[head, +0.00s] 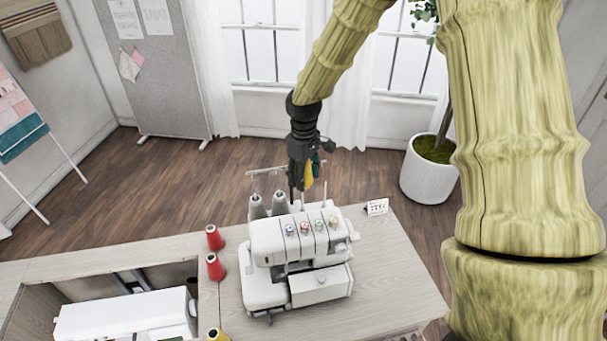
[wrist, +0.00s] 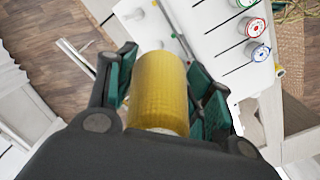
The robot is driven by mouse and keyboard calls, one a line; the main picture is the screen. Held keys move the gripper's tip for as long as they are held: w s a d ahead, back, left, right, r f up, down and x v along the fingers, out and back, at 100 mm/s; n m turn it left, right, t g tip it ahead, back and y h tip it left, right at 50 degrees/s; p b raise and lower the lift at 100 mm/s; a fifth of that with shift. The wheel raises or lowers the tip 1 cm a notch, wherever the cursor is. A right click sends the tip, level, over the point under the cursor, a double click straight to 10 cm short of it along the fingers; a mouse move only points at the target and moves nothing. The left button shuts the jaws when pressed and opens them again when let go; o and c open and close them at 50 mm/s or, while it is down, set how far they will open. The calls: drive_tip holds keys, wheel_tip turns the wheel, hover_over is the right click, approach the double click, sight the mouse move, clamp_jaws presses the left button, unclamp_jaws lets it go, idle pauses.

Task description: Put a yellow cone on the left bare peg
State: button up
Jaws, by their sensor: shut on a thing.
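My gripper (head: 307,172) is shut on a yellow cone (head: 309,176), held above the back of the white sewing machine (head: 280,244). In the wrist view the yellow cone (wrist: 160,85) sits between the green finger pads. Two grey cones (head: 257,207) (head: 280,204) stand at the left of the machine's back. A thin bare peg (head: 325,194) rises to their right. The area just below my gripper is partly hidden, so I cannot clearly tell the other peg there. The cone appears apart from the pegs.
Two red cones (head: 214,238) (head: 216,267) stand on the table left of the machine. Another yellow cone (head: 218,336) shows at the bottom edge. A small card (head: 377,207) stands at the table's back right. A thin bar (head: 279,169) shows behind the grey cones.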

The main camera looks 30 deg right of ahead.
drive_tip(key=shift+f, duration=0.15)
drive_tip(key=shift+f+b, duration=1.95)
drive_tip(key=shift+f, duration=2.35)
drive_tip(key=shift+f+b, duration=0.4)
drive_tip(key=shift+f, duration=1.15)
drive_tip(key=o, duration=1.1)
drive_tip(key=shift+w+r, duration=0.15)
drive_tip(key=shift+r, duration=0.35)
drive_tip(key=shift+d+r+p, duration=0.1)
drive_tip(key=shift+r+p, duration=3.45)
drive_tip(key=shift+r, duration=6.6)
